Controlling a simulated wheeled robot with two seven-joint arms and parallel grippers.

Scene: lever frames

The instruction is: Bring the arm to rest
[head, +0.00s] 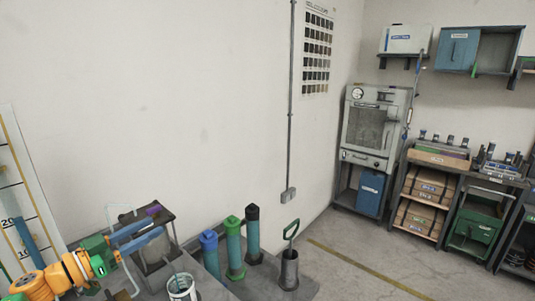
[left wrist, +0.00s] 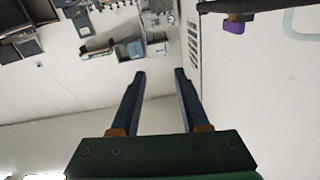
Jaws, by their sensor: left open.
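My left gripper (head: 156,226) is at the lower left of the head view, on an orange and green arm. Its two blue fingers are apart with nothing between them, as the left wrist view (left wrist: 160,73) also shows. A purple piece (head: 153,210) on a dark part shows just beyond the fingers. It also shows at the upper right of the left wrist view (left wrist: 233,27), clear of the fingers. A grey frame or box (head: 152,258) stands below the gripper, partly hidden by it. My right gripper is in neither view.
A grey canister (head: 289,270) with a green handle stands farther right. Shelves and cabinets line the far right.

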